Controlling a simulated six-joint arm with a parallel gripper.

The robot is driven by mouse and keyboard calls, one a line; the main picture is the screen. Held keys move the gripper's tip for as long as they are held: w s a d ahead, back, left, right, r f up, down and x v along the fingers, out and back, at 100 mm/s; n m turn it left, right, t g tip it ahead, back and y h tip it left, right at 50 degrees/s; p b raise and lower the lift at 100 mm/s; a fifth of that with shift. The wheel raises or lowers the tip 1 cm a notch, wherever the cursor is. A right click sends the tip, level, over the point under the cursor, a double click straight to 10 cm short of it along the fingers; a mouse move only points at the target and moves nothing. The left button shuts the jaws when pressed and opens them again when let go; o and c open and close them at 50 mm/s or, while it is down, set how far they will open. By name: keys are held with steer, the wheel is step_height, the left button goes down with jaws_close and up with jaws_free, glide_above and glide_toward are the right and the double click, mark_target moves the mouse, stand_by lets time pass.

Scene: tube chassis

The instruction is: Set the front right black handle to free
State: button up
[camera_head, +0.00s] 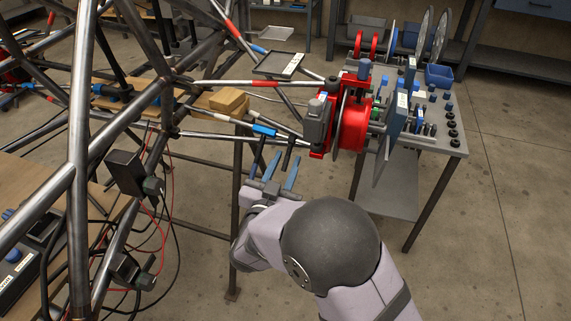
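A short black handle (288,152) hangs below the front end of the tube chassis, left of the red brake or hub part (353,125). A second dark piece (260,149) hangs beside it, under a blue sleeve (264,130) on a tube. My gripper (283,163) points up and away from the camera, just below the black handle. Its blue-grey fingers stand apart with a gap between them and look empty. The handle's lower end appears close to the fingertips, but I cannot tell whether they touch. The handle's marking or setting is too small to read.
The steel tube chassis (62,188) fills the left side, with black boxes (125,172) and loose red and black cables. A grey parts table (455,142) stands right of the red part. Wooden blocks (229,101) lie behind the tubes. The floor at the lower right is clear.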

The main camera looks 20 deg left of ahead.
mark_target(286, 156)
jaws_close()
steer(key=shift+r+p, duration=0.2)
steer(key=shift+p, duration=0.35)
steer(key=p, duration=0.1)
steer(key=r+g+p, duration=0.1)
steer(key=p, duration=0.1)
steer(key=shift+s, duration=0.2)
steer(key=g+p, duration=0.1)
steer(key=p, duration=0.2)
steer(key=r+g+p, duration=0.1)
steer(key=p, duration=0.3)
steer(key=shift+s+g, duration=0.3)
steer(key=shift+s, duration=0.1)
steer(key=g+p, duration=0.1)
steer(key=p, duration=0.3)
steer(key=r+g+p, duration=0.1)
steer(key=p, duration=0.3)
steer(key=s+g+p, duration=0.1)
steer(key=p, duration=0.3)
steer(key=shift+r+m+g, duration=0.3)
steer(key=shift+r+g, duration=0.1)
steer(key=g+p, duration=0.1)
steer(key=p, duration=0.3)
steer(key=shift+r+y, duration=0.15)
steer(key=shift+y, duration=0.15)
steer(key=shift+s+g+p, duration=0.1)
steer(key=shift+g+p, duration=0.4)
steer(key=shift+p, duration=0.1)
